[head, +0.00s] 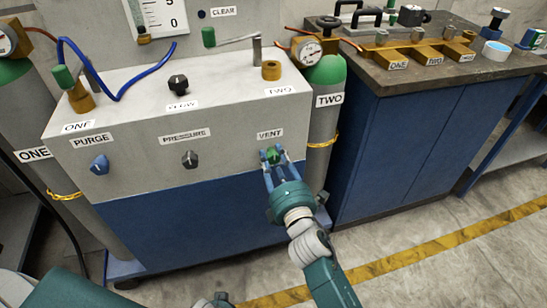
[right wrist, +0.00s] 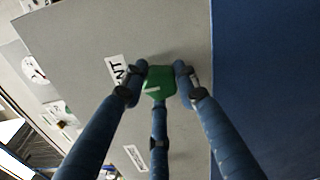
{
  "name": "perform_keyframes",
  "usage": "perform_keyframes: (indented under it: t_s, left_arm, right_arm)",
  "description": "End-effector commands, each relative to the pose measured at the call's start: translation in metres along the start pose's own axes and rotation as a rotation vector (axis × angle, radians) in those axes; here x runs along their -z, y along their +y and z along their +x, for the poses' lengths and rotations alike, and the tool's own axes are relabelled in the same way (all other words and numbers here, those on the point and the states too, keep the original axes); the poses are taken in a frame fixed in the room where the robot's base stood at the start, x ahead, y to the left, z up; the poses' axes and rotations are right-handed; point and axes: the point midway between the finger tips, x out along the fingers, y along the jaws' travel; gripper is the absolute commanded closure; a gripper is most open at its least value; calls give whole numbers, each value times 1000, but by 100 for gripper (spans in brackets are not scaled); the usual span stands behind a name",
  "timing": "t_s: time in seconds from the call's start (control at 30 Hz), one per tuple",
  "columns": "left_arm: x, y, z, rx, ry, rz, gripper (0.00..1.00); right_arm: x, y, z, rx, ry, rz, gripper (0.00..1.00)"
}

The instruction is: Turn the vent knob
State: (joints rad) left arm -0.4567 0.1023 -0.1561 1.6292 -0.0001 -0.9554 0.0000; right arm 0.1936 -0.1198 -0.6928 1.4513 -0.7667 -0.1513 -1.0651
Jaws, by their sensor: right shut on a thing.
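The vent knob (head: 273,155) is green and sits on the grey front panel under the VENT label (head: 270,134). My right gripper (head: 272,158) is at the knob, its fingers around it. In the right wrist view the green knob (right wrist: 158,83) is between the fingertips of my right gripper (right wrist: 158,85), with a pale mark on its face. The fingers are shut on it. Part of the VENT label shows beside the upper left finger.
A blue PURGE knob (head: 99,164) and a dark PRESSURE knob (head: 190,159) are on the same panel. A black FLOW knob (head: 178,84) is on top. Gas cylinder TWO (head: 325,105) stands just right of the panel. A blue-fronted bench (head: 400,150) stands farther right.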

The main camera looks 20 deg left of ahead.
Motion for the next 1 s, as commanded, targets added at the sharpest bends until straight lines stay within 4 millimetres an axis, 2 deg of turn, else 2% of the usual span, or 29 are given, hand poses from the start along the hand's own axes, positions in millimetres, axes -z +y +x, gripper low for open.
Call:
perform_keyframes:
  t_s: [0.03,0.6,0.63,0.7,1.0]
  left_arm:
    - [1,0,0,0,1,0,51]
    - [0,0,2,0,-2,1,51]
    - [0,0,2,0,-2,1,51]
    - [0,0,2,0,-2,1,51]
    - [5,2,0,-3,7,-1,51]
  right_arm:
    - [-7,5,2,-8,-10,11,97]
    - [-7,5,2,-7,-10,42,97]
    - [-7,5,2,-7,-10,42,67]
    - [-6,4,2,-7,-9,42,53]
    - [-3,1,0,-2,-4,41,51]
